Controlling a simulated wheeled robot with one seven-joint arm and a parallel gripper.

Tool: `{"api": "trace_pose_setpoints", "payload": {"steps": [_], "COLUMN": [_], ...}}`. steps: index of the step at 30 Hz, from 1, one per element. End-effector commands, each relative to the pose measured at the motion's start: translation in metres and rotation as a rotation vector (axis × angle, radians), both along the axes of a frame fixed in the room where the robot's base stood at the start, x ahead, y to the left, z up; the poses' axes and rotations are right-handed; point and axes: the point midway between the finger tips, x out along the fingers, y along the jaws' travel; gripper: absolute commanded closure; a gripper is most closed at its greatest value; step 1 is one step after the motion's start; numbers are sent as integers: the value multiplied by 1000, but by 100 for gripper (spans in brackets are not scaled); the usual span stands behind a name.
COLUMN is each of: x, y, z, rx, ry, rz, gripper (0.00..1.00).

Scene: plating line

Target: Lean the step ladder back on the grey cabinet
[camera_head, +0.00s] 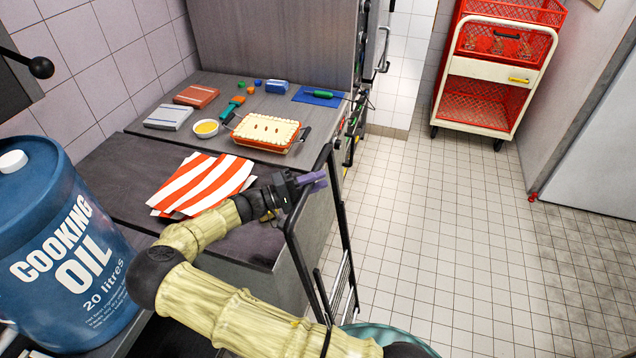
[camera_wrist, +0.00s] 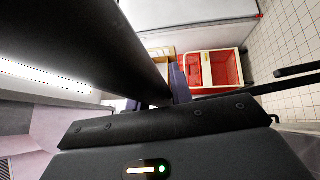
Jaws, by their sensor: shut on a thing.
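The step ladder (camera_head: 343,222) has a black tube frame and stands upright beside the grey cabinet (camera_head: 265,283), at its right front side. Pale rungs show low on the ladder, and its feet are hidden. I cannot tell whether its frame touches the cabinet. My gripper (camera_head: 305,182), with purple fingers, is shut on the upper part of the ladder's frame. In the wrist view, the purple fingers (camera_wrist: 181,86) are partly hidden behind a thick dark bar, and thin dark rails of the ladder (camera_wrist: 290,76) run to the right.
A blue cooking oil drum (camera_head: 65,245) stands at the left. A striped cloth (camera_head: 205,183), a pie (camera_head: 265,132) and a small bowl (camera_head: 206,128) lie on the cabinet tops. A red and white cart (camera_head: 492,68) stands at the back. The tiled floor (camera_head: 440,220) to the right is clear.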

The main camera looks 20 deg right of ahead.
Motion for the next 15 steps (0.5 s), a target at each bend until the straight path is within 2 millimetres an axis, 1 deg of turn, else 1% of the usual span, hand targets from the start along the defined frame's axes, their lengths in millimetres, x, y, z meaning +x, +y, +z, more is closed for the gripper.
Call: {"api": "trace_pose_setpoints", "payload": {"steps": [1, 15], "x": [-4, 3], "y": [1, 12], "z": [-22, -25], "rx": [25, 16], "ry": [15, 23], "rz": [-2, -4], "gripper": [100, 100]}}
